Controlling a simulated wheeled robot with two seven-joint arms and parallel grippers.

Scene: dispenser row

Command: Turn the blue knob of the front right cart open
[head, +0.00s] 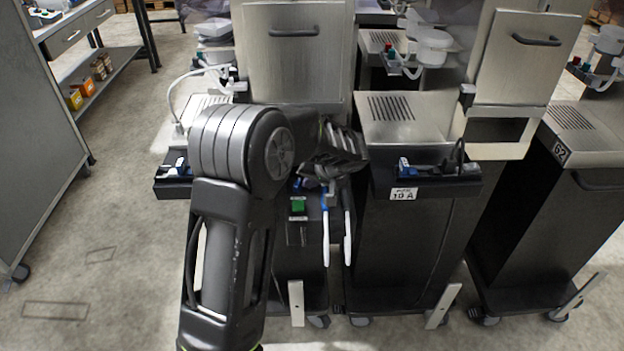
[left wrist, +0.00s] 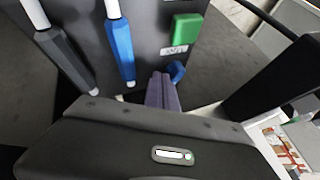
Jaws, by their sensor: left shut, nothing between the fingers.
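A small blue knob (left wrist: 177,72) sits on a dark cart panel beside a white label and a green block (left wrist: 186,28). In the head view the green block (head: 298,206) is on the front of the cart behind my arm, with the blue knob (head: 297,184) just above it, partly hard to make out. My left gripper (head: 322,172) is at this panel; its narrow fingers (left wrist: 160,78) are shut and empty, their tips right beside the knob. I cannot tell whether they touch it. My right gripper is not in view.
Two wands, one blue-handled (left wrist: 120,52) and one darker (left wrist: 66,58), hang beside the knob. The neighbouring cart (head: 400,240) carries a "10 A" label and a black shelf. Another cart (head: 550,200) stands at the right. Bare floor (head: 110,240) lies left.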

